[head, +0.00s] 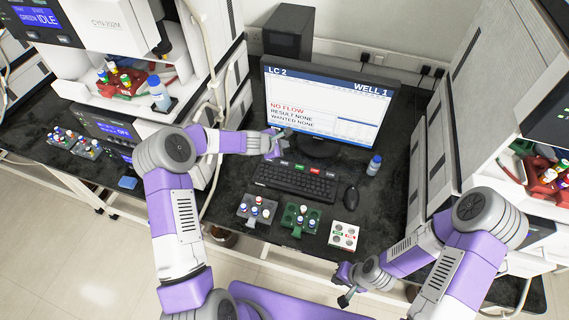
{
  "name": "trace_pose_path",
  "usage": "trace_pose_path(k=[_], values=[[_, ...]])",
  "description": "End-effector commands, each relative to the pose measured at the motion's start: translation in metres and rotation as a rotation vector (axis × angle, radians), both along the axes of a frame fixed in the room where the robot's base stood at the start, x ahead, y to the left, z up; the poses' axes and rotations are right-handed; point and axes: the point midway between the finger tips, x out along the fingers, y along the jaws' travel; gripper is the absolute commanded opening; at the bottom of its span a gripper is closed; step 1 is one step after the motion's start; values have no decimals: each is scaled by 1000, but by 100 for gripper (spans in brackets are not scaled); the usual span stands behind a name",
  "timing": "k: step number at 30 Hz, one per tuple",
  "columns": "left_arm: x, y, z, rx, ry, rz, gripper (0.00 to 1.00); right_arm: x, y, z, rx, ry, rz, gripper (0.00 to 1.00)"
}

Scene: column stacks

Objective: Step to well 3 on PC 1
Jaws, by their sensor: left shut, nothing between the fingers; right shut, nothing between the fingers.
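A monitor (325,108) stands on the dark bench. Its screen reads LC 2, WELL 1, NO FLOW, RESULT NONE and WANTED NONE. A black keyboard (295,183) lies in front of it, with several small coloured labelled keys (299,167) along its back edge. My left gripper (280,143) is shut and empty, just behind the left end of the keyboard and in front of the screen's lower left corner. I cannot tell whether it touches anything. My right gripper (345,291) is shut and empty, low in front of the bench's front edge.
A mouse (350,198) and a blue-capped bottle (374,165) are right of the keyboard. A grey vial rack (257,209), a green rack (300,218) and a white block (343,235) line the front edge. Tall instruments stand left (200,50) and right (440,150).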

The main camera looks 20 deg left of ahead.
Motion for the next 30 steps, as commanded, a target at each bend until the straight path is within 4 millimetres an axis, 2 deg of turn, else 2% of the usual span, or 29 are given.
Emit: trace_pose_path(k=[12,18,30], values=[[0,1,-56,-1,1,2,0,0,0,-52,0,0,0,0],[0,0,-77,1,0,1,0,0,0,-73,0,0,0,0],[0,0,-82,1,0,0,0,0,0,-77,0,0,0,0]])
